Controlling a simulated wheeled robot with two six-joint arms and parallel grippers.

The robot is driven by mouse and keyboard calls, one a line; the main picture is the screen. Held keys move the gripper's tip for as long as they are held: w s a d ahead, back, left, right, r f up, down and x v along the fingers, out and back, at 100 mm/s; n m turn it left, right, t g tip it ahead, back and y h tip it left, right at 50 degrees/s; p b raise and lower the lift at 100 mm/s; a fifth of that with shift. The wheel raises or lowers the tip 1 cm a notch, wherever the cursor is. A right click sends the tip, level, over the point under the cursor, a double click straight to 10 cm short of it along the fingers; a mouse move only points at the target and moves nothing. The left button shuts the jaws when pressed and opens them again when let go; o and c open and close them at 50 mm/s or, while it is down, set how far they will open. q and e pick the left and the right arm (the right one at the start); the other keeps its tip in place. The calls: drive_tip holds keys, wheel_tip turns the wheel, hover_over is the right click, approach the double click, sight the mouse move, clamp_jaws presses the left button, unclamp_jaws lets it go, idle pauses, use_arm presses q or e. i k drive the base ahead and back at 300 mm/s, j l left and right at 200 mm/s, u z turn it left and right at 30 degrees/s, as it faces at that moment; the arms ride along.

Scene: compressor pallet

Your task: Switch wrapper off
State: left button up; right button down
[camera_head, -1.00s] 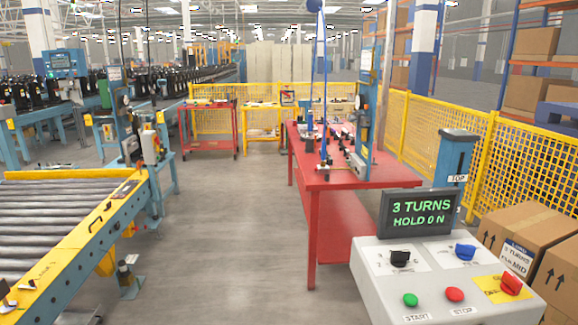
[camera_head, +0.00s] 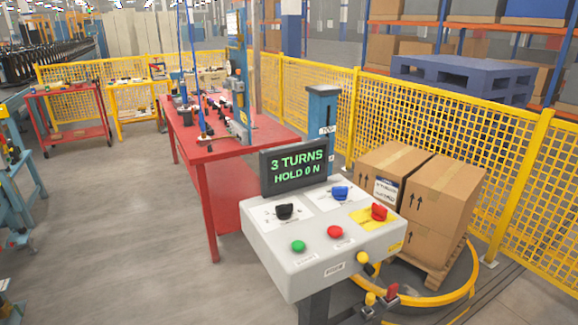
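The wrapper's control box (camera_head: 318,262) is light grey and stands on a post in the lower middle. Its dark display (camera_head: 294,166) is lit and reads "3 TURNS HOLD 0 N" in green. On the top panel are a black knob (camera_head: 284,211), a blue knob (camera_head: 340,193) and a red knob (camera_head: 379,212) on a yellow plate. A green button (camera_head: 298,246) and a red button (camera_head: 335,232) sit along the front. The small labels are too blurred to read. Neither of my grippers is in view.
Stacked cartons (camera_head: 434,201) stand on a wooden pallet (camera_head: 432,265) inside a yellow ring (camera_head: 437,300), right of the box. A red table (camera_head: 222,150) with tools is behind it. Yellow mesh fencing (camera_head: 400,118) runs behind. The floor (camera_head: 122,235) at left is clear.

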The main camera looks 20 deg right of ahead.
sight(379, 213)
drive_tip(key=z, duration=1)
